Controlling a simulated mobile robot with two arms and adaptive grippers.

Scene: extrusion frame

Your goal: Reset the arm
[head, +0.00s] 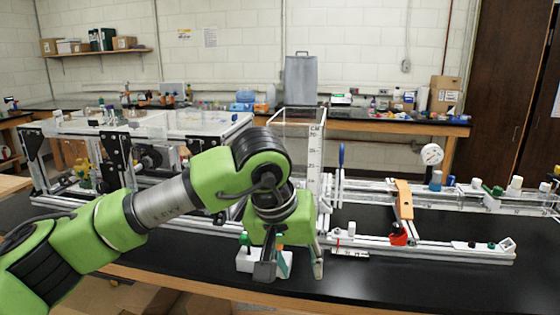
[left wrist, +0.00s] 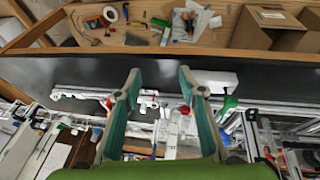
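My left gripper (head: 291,268) hangs at the end of my green left arm, pointing down over the near edge of the black benchtop. Its two fingers are spread, with no object seen held between them. In the left wrist view my left gripper (left wrist: 159,78) also shows open, with teal inner pads and a clear gap. The extrusion frame (head: 440,250), made of silvery rails, lies on the bench to the right of and behind the gripper. My arm hides part of the bench and apparatus. My right gripper is in neither view.
A white block (head: 247,262) stands close beside the gripper's left finger. A clear upright column (head: 315,150) with a scale rises behind it. An orange bracket (head: 404,200) and a round dial gauge (head: 431,154) stand on the right. The black benchtop (head: 430,285) is clear at front right.

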